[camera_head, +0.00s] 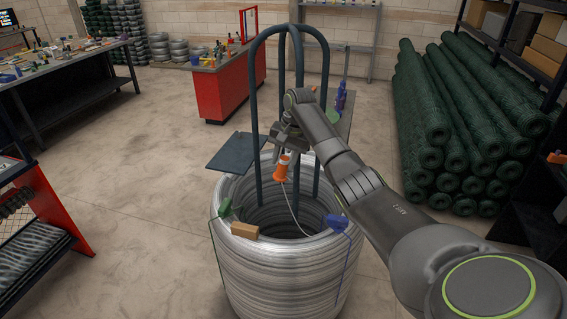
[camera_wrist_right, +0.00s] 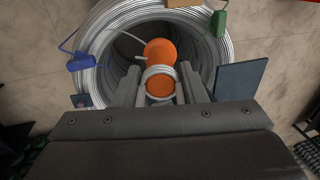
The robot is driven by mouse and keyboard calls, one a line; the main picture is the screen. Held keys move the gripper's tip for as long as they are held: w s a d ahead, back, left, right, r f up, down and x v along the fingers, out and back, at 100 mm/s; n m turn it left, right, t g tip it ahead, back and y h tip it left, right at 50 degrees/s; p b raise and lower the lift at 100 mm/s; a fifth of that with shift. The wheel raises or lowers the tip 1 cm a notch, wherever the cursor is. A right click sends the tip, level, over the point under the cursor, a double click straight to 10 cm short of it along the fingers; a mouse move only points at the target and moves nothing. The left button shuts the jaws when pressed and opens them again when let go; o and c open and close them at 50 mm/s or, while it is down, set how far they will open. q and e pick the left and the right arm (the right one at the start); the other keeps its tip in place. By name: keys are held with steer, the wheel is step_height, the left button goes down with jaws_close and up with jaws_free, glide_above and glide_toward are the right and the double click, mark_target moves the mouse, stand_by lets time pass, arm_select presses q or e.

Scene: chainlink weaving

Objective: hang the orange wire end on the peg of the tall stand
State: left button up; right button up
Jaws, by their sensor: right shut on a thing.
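The orange wire end (camera_head: 281,172) is a short orange piece with a wider lower flange. In the wrist view its orange disc (camera_wrist_right: 160,50) shows just beyond the fingertips. My right gripper (camera_head: 289,150) is shut on it and holds it above the opening of the coil. A thin pale wire (camera_head: 293,208) hangs from it into the coil. A tall dark tubular frame (camera_head: 256,110) with arched tops rises from the coil, close behind and beside the gripper; I cannot make out a peg on it. My left gripper is out of view.
A large silver wire coil (camera_head: 285,270) stands below. On its rim are a green piece (camera_head: 226,209), a tan block (camera_head: 245,230) and a blue piece (camera_head: 338,223). A dark flat plate (camera_head: 236,153) is left of the frame. Dark mesh rolls (camera_head: 455,130) are stacked at right.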

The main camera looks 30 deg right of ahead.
steer(key=shift+w+d+b, duration=1.25)
steer(key=shift+d+b, duration=0.2)
steer(key=shift+d, duration=0.05)
steer(key=shift+f, duration=0.45)
steer(key=shift+f, duration=0.4)
steer(key=shift+f, duration=0.1)
steer(key=o, duration=1.1)
steer(key=shift+s+f, duration=0.1)
steer(key=shift+b+v, duration=2.4)
steer(key=shift+v, duration=6.65)
